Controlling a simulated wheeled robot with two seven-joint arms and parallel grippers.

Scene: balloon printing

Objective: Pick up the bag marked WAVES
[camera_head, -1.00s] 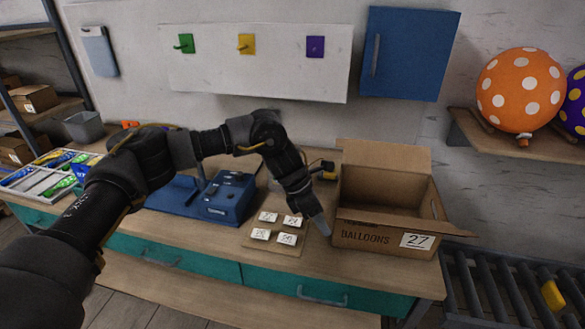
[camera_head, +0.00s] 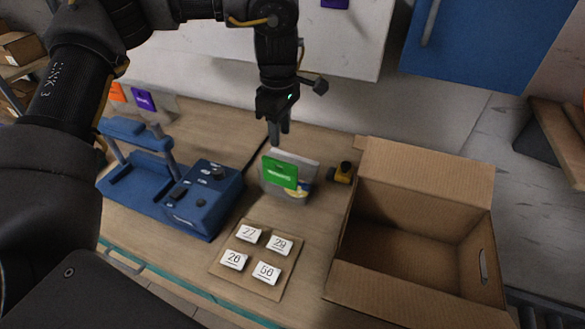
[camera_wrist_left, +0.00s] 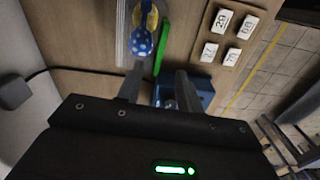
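A clear bag (camera_head: 300,192) with a green label (camera_head: 280,173) stands upright on the workbench, left of the cardboard box. The label's white lettering is too small to read. My left gripper (camera_head: 278,134) points down just above and behind the bag's top edge. In the left wrist view, its two fingers (camera_wrist_left: 158,85) are apart. The green label (camera_wrist_left: 161,48) shows edge-on beyond the gap between them, and the bag's blue and yellow contents (camera_wrist_left: 142,38) are beside it. I cannot tell whether a finger touches the bag. My right gripper is out of view.
An open cardboard box (camera_head: 425,215) is to the right. A blue machine (camera_head: 195,198) is to the left. Several number cards lie on a brown board (camera_head: 244,273) in front of the bag. A small yellow-and-black item (camera_head: 341,173) sits between bag and box.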

